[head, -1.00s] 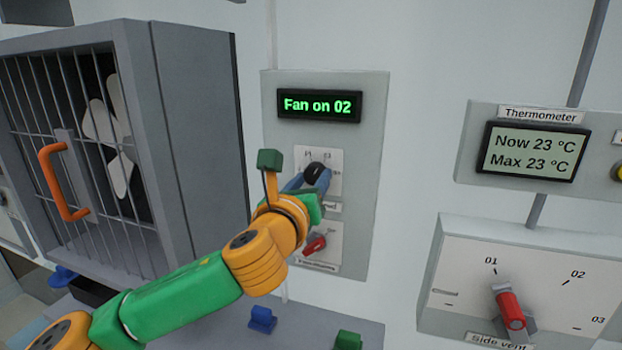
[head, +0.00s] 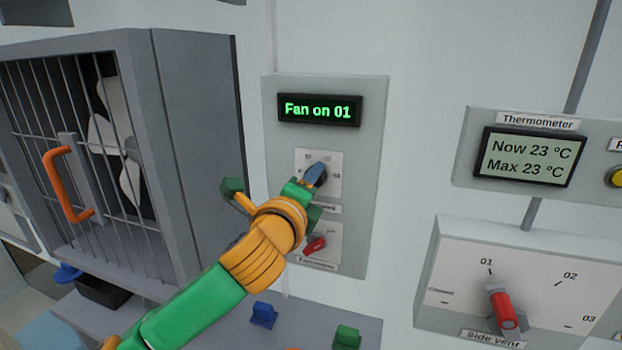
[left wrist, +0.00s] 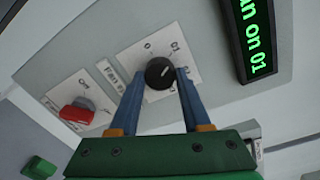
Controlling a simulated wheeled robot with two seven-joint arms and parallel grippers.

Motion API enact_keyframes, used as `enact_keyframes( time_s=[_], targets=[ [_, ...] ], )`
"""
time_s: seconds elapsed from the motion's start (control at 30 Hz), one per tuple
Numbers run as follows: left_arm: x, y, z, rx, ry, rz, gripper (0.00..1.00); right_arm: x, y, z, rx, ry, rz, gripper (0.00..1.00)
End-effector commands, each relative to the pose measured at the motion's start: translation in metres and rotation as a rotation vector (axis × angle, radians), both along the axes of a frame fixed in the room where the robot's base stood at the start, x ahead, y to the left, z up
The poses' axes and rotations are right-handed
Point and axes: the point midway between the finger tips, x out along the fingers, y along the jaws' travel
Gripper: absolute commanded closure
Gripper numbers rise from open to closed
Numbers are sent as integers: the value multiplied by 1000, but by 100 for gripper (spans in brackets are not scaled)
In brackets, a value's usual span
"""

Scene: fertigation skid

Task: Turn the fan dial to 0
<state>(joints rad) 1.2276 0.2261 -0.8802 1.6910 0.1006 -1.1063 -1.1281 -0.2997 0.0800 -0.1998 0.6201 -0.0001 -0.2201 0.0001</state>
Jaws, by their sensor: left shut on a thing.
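The fan dial is a black round knob (left wrist: 160,72) on a white plate (left wrist: 144,58) in the left wrist view. In the head view it is mostly hidden behind my left gripper (head: 318,174). My left gripper's two blue fingers are shut on the dial, one on each side, as the left wrist view (left wrist: 160,76) shows. The display (head: 319,110) above the dial reads "Fan on 01". My right gripper is not in view.
A red switch (head: 315,245) sits just below the dial. The caged fan with an orange handle (head: 62,184) stands to the left. A side vent box with a red-handled dial (head: 505,311) and a thermometer (head: 527,156) are on the right.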

Motion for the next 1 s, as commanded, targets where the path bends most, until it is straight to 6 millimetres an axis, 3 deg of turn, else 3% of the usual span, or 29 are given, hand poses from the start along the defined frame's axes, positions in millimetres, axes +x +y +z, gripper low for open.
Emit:
enact_keyframes(
  time_s=[1.0],
  targets=[
    [0,1,3,-862,278,-2,100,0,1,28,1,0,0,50]
  ],
)
